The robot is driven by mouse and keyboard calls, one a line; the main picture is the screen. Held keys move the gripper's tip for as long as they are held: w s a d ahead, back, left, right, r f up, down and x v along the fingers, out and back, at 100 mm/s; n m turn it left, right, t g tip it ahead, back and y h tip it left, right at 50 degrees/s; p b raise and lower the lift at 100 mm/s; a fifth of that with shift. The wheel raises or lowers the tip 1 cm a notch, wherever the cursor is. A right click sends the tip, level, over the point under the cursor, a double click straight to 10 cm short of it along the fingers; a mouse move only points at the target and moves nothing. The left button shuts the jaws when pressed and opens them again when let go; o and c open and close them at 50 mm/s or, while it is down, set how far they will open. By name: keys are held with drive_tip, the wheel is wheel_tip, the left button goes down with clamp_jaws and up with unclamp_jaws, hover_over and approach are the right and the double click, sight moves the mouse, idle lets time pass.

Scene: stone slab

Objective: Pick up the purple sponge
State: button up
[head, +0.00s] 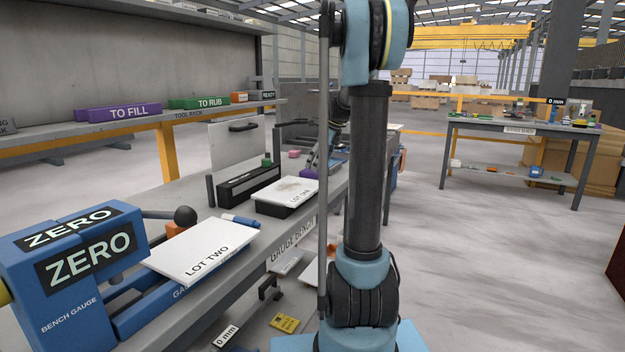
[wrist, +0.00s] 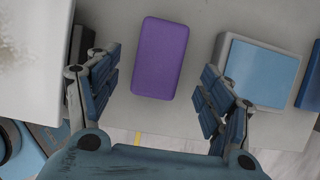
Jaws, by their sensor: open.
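The purple sponge (wrist: 160,58) lies flat on the grey bench top in the wrist view, a rounded rectangle with its long side running up the picture. My gripper (wrist: 160,88) is open and empty, with one finger to the left of the sponge and one to the right. Clear gaps show between the sponge and both fingers. In the head view a small part of the purple sponge (head: 309,174) shows on the bench beside my gripper (head: 318,160), which is partly hidden behind my arm.
A white slab marked LOT ONE (head: 288,191) lies left of the sponge. A grey block with a light blue top (wrist: 262,72) sits close by the right finger. The bench edge (wrist: 180,128) runs below the sponge. The blue bench gauge (head: 85,262) stands at the near end.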

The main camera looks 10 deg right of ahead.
sight(313, 175)
drive_tip(key=shift+x, duration=2.4)
drive_tip(key=shift+d, duration=0.1)
drive_tip(key=shift+c, duration=0.3)
drive_tip(key=shift+s, duration=0.1)
drive_tip(key=c, duration=0.9)
